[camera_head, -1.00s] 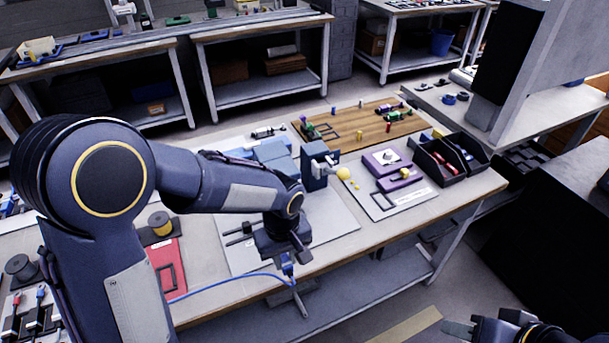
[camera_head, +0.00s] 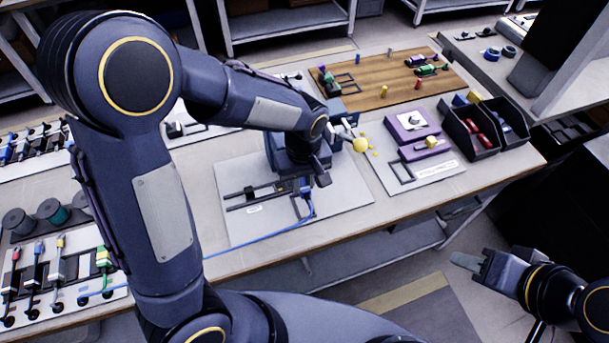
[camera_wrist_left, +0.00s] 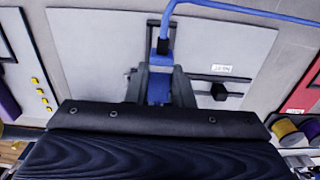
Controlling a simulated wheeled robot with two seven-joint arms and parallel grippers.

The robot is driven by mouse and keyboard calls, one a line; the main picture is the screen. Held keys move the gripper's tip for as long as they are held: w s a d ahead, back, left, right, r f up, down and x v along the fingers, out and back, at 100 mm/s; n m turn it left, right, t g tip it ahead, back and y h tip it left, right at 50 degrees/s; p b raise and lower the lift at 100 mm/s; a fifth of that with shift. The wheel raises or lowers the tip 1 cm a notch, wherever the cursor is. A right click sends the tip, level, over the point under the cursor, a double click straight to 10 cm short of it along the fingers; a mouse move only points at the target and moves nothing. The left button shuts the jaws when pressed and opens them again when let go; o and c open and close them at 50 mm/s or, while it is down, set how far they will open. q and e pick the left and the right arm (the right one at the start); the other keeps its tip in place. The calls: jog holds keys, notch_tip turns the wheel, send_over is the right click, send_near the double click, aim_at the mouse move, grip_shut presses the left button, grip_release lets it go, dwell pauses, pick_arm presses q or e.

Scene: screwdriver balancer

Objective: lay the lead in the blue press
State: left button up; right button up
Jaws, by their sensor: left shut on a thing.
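The lead is a blue cable (camera_head: 262,234) ending in a blue plug (camera_wrist_left: 159,88). My left gripper (camera_head: 303,186) is shut on the plug end, above the light grey board (camera_head: 345,200). In the left wrist view the plug sits between the fingers (camera_wrist_left: 160,88), with the cable leaving it and bending right. The blue press (camera_head: 340,113) stands at the back of this board, beside a lever with a yellow knob (camera_head: 360,145); my left arm hides much of it. My right gripper (camera_head: 478,262) hangs off the table's front edge, apart from everything; its jaw gap is unclear.
A black two-bar fixture (camera_head: 250,195) lies on the grey board near the left gripper. A purple device (camera_head: 412,125) and black bins (camera_head: 470,135) stand to the right. A wooden board (camera_head: 385,85) with small parts lies behind. Spools (camera_head: 52,210) and a rack of leads (camera_head: 60,270) are at left.

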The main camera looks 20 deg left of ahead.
pick_arm(q)
jog(key=shift+f+b, duration=2.7)
jog(key=shift+f, duration=0.85)
jog(key=shift+f+b, duration=0.5)
jog(key=shift+f, duration=0.15)
jog(key=o, duration=1)
jog(key=shift+r, duration=0.1)
notch_tip(320, 180, up, 8)
jog(key=shift+f, duration=0.15)
